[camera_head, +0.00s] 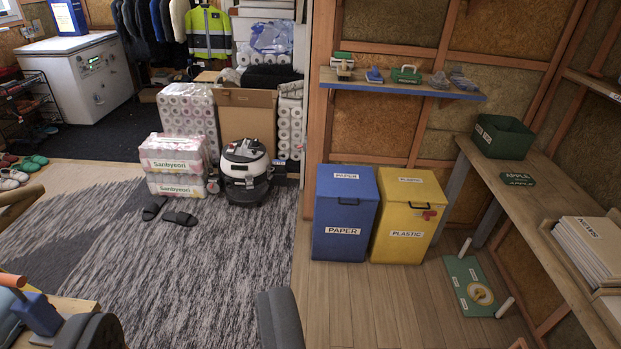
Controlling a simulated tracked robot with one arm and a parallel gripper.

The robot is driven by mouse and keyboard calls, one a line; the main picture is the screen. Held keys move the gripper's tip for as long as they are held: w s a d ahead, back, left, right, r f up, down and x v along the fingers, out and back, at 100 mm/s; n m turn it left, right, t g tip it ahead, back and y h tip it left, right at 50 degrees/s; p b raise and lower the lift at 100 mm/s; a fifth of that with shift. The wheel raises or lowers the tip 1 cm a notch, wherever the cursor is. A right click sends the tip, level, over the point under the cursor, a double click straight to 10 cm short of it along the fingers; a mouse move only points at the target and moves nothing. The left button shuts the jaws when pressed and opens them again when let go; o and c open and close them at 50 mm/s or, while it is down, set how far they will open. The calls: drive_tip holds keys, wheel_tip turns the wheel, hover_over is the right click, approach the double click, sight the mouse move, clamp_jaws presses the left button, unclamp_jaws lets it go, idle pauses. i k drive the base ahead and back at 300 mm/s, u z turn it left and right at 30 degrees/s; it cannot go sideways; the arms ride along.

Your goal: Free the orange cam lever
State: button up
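The orange lever (12,280) shows at the lower left edge, partly cut off by the frame. It sits at the top of a blue block-shaped body (38,314) by a wooden surface (72,305). My gripper (187,316) shows at the bottom as two dark grey fingers set wide apart, with only carpet seen between them. The left finger overlaps the view of the wooden surface, close to the blue body in the picture. Whether it touches anything there cannot be told. The right finger is well to the right of the lever.
A blue paper bin (345,215) and a yellow plastic bin (405,218) stand by the wall. A wooden bench (535,195) with a green crate (502,137) is at the right. A vacuum (245,172) and slippers (180,218) are on the carpet. The middle floor is mostly clear.

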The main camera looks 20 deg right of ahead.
sight(593, 72)
drive_tip(key=z, duration=0.3)
drive_tip(key=i, duration=1.3)
drive_tip(key=z, duration=1.05)
drive_tip(key=i, duration=1.1)
drive_tip(key=z, duration=0.55)
drive_tip(key=k, duration=0.9)
drive_tip(key=z, duration=0.15)
drive_tip(key=i, duration=1.1)
drive_tip(key=u, duration=0.55)
drive_tip(key=i, duration=1.05)
